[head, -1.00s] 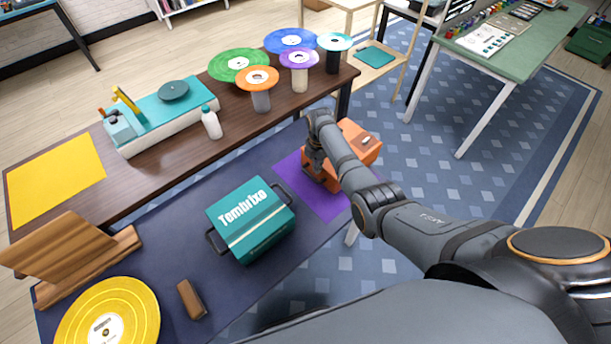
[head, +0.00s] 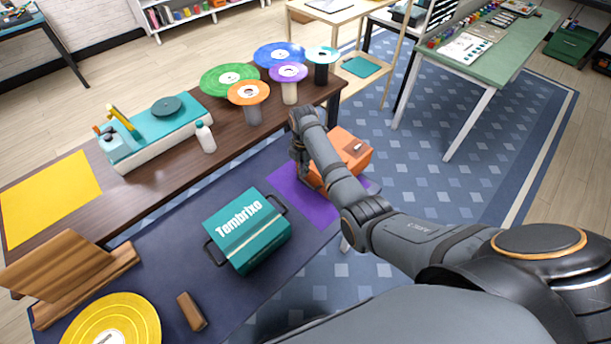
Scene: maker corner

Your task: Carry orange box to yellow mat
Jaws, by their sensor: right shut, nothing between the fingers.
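The orange box (head: 351,146) sits on the purple mat (head: 290,197) at the right end of the dark blue work surface. My right arm passes in front of it and hides part of it. My right gripper (head: 306,180) points down at the box's left side, shut, with nothing held. Whether its fingertips touch the box or the mat is hard to see. The yellow mat (head: 48,196) lies bare and flat at the left end of the brown table. My left gripper is not in view.
A teal box (head: 246,232) labelled Tembrixo stands left of the purple mat. A wooden stand (head: 75,262), a yellow record (head: 118,325) and a brown block (head: 191,311) are nearer. A turntable (head: 160,125), white bottle (head: 205,137) and several records on stands occupy the brown table.

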